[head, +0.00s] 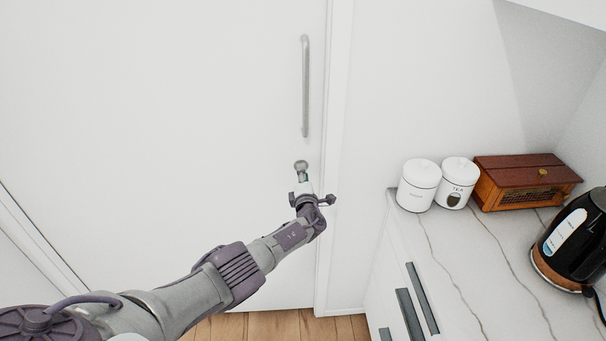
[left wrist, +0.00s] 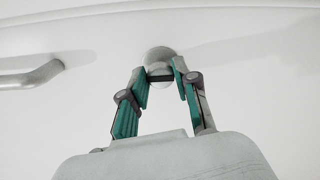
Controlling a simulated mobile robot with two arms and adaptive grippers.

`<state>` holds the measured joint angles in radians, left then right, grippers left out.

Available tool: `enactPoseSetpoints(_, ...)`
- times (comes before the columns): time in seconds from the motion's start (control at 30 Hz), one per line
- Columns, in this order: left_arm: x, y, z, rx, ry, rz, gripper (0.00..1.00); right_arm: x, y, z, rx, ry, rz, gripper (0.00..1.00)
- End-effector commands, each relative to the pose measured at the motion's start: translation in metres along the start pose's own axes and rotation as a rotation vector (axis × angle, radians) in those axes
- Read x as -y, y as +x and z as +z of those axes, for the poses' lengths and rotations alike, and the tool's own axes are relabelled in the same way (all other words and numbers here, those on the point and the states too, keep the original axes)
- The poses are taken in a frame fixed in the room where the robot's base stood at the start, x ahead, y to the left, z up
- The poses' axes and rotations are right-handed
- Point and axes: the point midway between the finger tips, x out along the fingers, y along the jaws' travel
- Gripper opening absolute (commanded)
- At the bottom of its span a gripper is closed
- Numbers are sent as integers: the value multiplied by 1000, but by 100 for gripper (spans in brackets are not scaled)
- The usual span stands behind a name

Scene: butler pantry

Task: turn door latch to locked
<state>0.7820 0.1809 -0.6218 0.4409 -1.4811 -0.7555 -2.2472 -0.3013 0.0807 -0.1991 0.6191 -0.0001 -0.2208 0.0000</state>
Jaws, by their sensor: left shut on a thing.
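The door latch (head: 301,165) is a small round grey knob on the white door (head: 180,120), below the long vertical handle (head: 305,86). My left gripper (head: 303,181) reaches up to it from below in the head view. In the left wrist view the two green-padded fingers of my left gripper (left wrist: 163,76) are closed on the latch (left wrist: 160,56), one on each side. Part of the latch between the fingertips is hidden, so I cannot tell which way it is turned. My right gripper is not in view.
A marble-topped counter (head: 470,255) stands right of the door frame. On it are two white canisters (head: 419,184), a wooden box (head: 525,181) and a black kettle (head: 575,245). The handle also shows in the left wrist view (left wrist: 30,76), beside my gripper.

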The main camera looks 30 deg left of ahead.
Motion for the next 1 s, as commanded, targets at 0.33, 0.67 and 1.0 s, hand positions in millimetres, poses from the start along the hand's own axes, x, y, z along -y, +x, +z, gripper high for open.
enactPoseSetpoints(0.33,1,0,-1,-1,31,-2,0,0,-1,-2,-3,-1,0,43)
enactPoseSetpoints(0.67,1,0,-1,-1,31,-2,47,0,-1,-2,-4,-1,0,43)
enactPoseSetpoints(1.0,0,0,0,0,28,-1,55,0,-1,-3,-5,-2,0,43)
